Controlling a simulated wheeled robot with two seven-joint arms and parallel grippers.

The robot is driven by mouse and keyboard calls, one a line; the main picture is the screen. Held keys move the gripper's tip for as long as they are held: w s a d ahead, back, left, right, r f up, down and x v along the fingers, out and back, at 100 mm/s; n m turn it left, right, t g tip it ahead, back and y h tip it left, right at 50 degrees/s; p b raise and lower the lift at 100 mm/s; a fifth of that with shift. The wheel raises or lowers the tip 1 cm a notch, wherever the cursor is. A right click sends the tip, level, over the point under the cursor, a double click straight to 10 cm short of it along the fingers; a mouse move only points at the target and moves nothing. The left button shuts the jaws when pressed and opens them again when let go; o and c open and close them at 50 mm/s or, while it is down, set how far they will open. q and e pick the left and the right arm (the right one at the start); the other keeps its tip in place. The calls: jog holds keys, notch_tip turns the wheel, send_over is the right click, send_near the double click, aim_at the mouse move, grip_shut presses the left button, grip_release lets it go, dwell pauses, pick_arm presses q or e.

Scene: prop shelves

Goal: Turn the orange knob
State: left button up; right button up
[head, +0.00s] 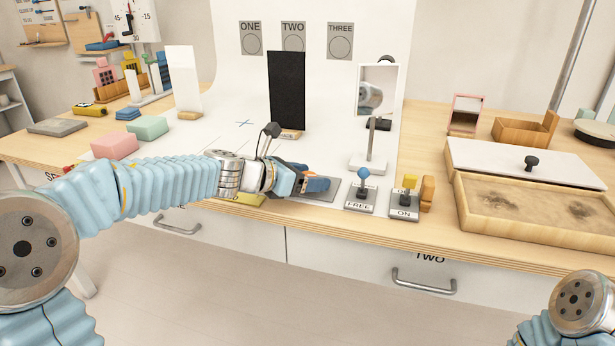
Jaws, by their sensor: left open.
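My left gripper (308,184) reaches in from the left, low over the front edge of the table. It is open, and its fingertips are over a grey plate (328,190). The gripper covers most of that plate and whatever stands on it. I cannot clearly make out an orange knob; it may be hidden there. To the right stand a blue-knobbed lever (363,176) on a plate marked FREE and a yellow handle (410,182) on a plate marked ON. An orange-brown block (427,193) stands right beside the ON plate. My right gripper is out of view.
Behind the gripper stand a black panel (287,88) and a mirror (378,90) on a white base. Pink (114,144) and green (148,128) blocks lie at the left. Drawers with handles are below.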

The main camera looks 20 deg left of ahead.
pick_arm(q)
jog(key=c, duration=1)
jog(key=shift+f, duration=0.1)
jog(key=shift+o, duration=0.2)
jog(key=n+t+y+b, duration=0.1)
jog(key=n+t+y, duration=0.1)
jog(key=n+y, duration=0.1)
jog(key=shift+d+n+y, duration=0.1)
jog(key=shift+n+y, duration=0.2)
jog(key=n+y+b, duration=0.1)
jog(key=n+y, duration=0.4)
jog(key=y, duration=0.1)
jog(key=shift+n, duration=0.3)
jog(key=n+y, duration=0.2)
jog(key=y, duration=0.1)
jog(key=shift+n, duration=0.3)
jog(key=shift+n+g+y+p, duration=0.95)
jog(key=shift+n+g+y, duration=0.35)
jog(key=shift+n+y, duration=0.7)
jog(key=shift+y, duration=0.3)
